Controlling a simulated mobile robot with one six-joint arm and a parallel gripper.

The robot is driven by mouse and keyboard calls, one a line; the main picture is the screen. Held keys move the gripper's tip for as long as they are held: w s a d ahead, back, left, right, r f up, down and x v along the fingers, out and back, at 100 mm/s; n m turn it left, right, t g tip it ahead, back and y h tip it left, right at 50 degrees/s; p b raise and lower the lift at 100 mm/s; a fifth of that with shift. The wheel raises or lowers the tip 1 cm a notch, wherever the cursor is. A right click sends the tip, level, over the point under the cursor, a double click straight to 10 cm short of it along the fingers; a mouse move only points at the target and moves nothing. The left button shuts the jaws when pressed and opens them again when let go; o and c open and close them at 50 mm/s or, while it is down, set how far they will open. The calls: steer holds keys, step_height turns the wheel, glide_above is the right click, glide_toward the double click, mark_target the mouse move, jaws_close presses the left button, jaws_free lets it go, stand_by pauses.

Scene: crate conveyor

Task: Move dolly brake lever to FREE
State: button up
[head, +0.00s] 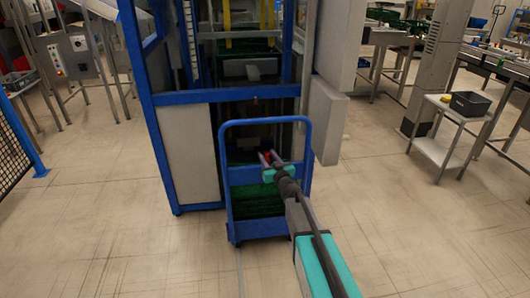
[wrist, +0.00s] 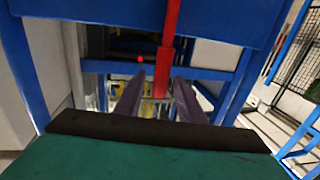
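The blue dolly (head: 229,188) stands in front of the blue-framed machine, with a tall hoop handle and green crates on it. The red brake lever (wrist: 170,30) hangs from the top of the wrist view, in front of a blue panel. In the head view my gripper (head: 268,158) is at the dolly's upper part, with a little red showing. No FREE mark is readable.
The blue machine frame (head: 150,110) and its grey panels stand close behind and beside the dolly. A white side table (head: 437,150) with a dark bin (head: 469,104) is at the right. A black mesh fence (head: 14,150) is at the left. The floor in front is clear.

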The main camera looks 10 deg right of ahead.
steer(key=shift+w+a, duration=0.25)
steer(key=shift+w, duration=0.8)
steer(key=shift+w+a, duration=0.2)
steer(key=shift+w, duration=0.8)
jaws_close()
steer(key=shift+d, duration=0.2)
